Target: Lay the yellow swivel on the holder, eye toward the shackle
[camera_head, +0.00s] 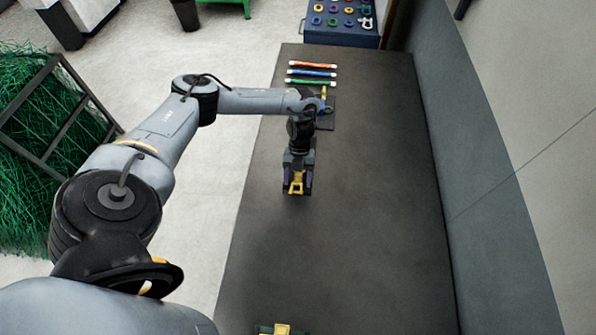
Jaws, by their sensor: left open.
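My left gripper (297,187) points down over the middle left part of the dark table. It is open. A yellow piece (296,184) with a forked outline shows between its fingers; it looks like the swivel, but I cannot tell whether the fingers touch it. A small green and yellow fixture (282,329) is cut off by the bottom edge of the view; I cannot tell if it is the holder. A dark plate (327,120) lies behind my left wrist, with a small yellow and blue item partly hidden there. I cannot make out a shackle near the swivel. My right gripper is not in view.
Orange (313,65), blue (312,72) and green (311,81) strips lie at the table's far end. Beyond them stands a blue case (341,37) with several coloured rings. The table (365,220) is clear to the right, beside a grey wall. Green netting (40,150) stands left.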

